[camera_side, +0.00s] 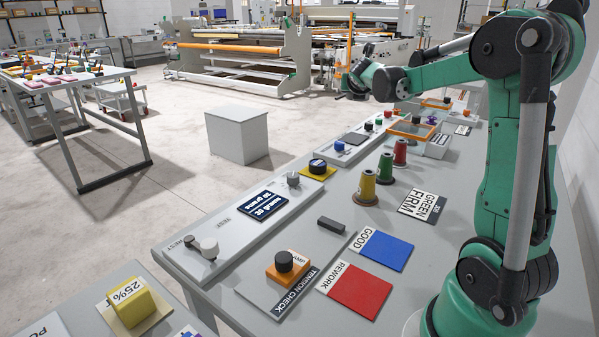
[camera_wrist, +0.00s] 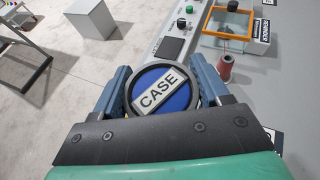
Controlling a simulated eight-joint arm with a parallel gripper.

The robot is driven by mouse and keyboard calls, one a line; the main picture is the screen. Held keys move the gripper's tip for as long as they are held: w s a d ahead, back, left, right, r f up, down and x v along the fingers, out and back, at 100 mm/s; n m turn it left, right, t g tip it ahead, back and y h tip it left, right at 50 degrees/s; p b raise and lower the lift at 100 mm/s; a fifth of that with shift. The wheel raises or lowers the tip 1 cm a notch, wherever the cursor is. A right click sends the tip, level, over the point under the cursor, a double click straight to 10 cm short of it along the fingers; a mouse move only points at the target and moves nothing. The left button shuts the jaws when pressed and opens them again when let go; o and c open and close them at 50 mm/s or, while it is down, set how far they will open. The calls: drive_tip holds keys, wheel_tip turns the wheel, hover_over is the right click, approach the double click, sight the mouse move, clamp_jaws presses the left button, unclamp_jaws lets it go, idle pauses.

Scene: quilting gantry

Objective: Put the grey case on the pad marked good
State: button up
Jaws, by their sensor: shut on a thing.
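A round case (camera_wrist: 158,90) with a dark grey rim, blue face and white CASE label fills the middle of the wrist view. My gripper (camera_wrist: 161,84) is shut on it, with a blue-grey finger on each side. In the side view my gripper (camera_side: 352,86) is up at the far end of the bench, well away from the pads; the case cannot be made out clearly there. The blue pad (camera_side: 388,252) marked GOOD lies flat on the near bench and is bare. The red pad (camera_side: 360,290) marked REWORK lies beside it, also bare.
An orange block with a black knob (camera_side: 284,262) stands on the TENSION CHECK plate. A dark bar (camera_side: 331,224) lies left of the GOOD pad. Yellow (camera_side: 365,188), green (camera_side: 385,168) and red (camera_side: 400,152) spools and an orange-framed box (camera_side: 412,130) stand farther along the bench.

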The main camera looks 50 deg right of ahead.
drive_tip(key=s+d+f+m+g+h, duration=0.1)
drive_tip(key=s+d+f+m+g, duration=0.3)
drive_tip(key=s+d, duration=0.95)
approach(416, 171)
drive_tip(key=d+r, duration=0.1)
drive_tip(key=d, duration=0.1)
drive_tip(key=d+r, duration=0.1)
drive_tip(key=d, duration=0.1)
drive_tip(key=shift+w+r, duration=0.35)
drive_tip(key=shift+w, duration=0.05)
drive_tip(key=shift+f, duration=2.25)
drive_tip(key=shift+f, duration=0.15)
drive_tip(key=o, duration=1.4)
